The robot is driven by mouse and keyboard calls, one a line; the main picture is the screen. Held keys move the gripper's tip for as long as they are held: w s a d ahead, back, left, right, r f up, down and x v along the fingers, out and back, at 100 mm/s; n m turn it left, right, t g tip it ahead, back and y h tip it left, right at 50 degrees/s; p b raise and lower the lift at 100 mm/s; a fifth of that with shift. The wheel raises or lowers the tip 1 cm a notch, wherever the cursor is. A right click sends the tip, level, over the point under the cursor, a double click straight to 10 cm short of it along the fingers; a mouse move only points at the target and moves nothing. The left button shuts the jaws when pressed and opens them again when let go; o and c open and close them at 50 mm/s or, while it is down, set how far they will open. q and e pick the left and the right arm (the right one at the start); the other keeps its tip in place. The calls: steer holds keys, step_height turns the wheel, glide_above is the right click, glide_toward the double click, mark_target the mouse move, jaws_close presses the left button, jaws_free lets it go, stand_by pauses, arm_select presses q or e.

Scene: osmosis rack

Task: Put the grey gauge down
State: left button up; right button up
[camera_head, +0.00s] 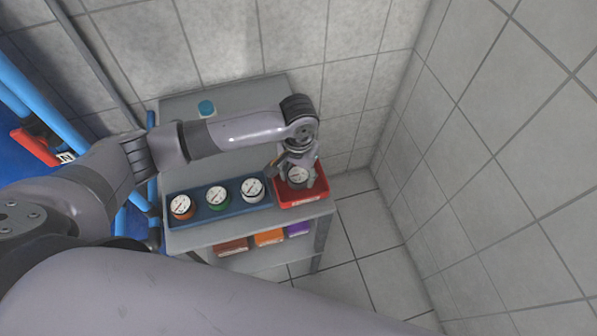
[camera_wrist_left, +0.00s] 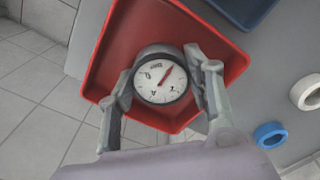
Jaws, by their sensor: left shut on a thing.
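The grey gauge (camera_wrist_left: 160,80) has a white dial with a red needle. In the left wrist view it sits between the two fingers of my left gripper (camera_wrist_left: 163,85), which is shut on it. Behind it is the floor of the red tray (camera_wrist_left: 215,40). In the head view the gauge (camera_head: 298,175) is over the red tray (camera_head: 303,198), at the right end of the grey table's top (camera_head: 245,232). My left gripper (camera_head: 298,162) partly covers it from above. I cannot tell whether the gauge touches the tray floor. My right gripper is not in view.
A blue tray (camera_head: 237,209) beside the red one holds an orange, a green and a white gauge. Coloured bins (camera_head: 269,237) sit on the lower shelf. Tiled walls are behind and right; blue pipes (camera_head: 40,105) are left.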

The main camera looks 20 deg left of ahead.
mark_target(299, 174)
arm_select(q)
steer(key=shift+s, duration=0.1)
steer(key=shift+c, duration=0.2)
steer(key=o, duration=1.2)
steer(key=shift+f, duration=0.1)
steer(key=shift+c, duration=0.2)
steer(key=o, duration=0.4)
step_height(299, 174, up, 12)
steer(key=b, duration=0.2)
